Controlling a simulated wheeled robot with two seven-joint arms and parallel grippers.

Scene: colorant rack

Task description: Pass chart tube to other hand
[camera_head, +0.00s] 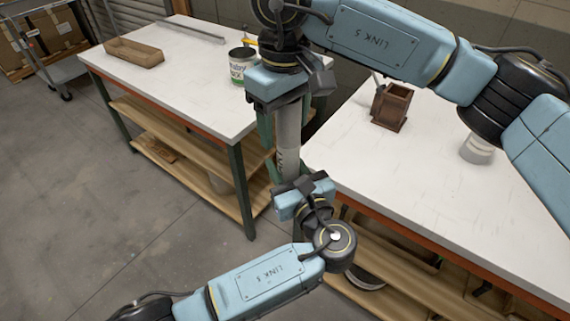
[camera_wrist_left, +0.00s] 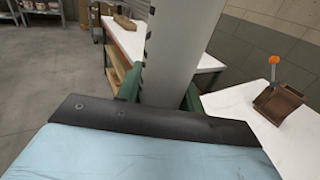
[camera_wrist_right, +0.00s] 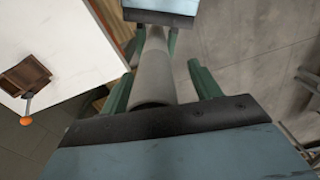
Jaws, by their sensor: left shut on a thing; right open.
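The grey chart tube (camera_head: 288,135) stands upright in the gap between the two tables, held in the air. My left gripper (camera_head: 286,168) comes from below and is shut on its lower part; the left wrist view shows the tube (camera_wrist_left: 178,60) rising between the green fingers. My right gripper (camera_head: 284,118) points down from above, open, with its fingers on either side of the tube's upper end. In the right wrist view the tube (camera_wrist_right: 153,78) lies between the spread fingers, nearer the left one, with a clear gap to the right one.
The left table (camera_head: 190,85) carries a wooden tray (camera_head: 134,53) and a labelled can (camera_head: 241,68). The right table (camera_head: 440,190) carries a brown wooden holder (camera_head: 391,107) and a white-grey cylinder (camera_head: 477,149). Both table edges are close to the grippers. Open floor (camera_head: 90,190) lies left.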

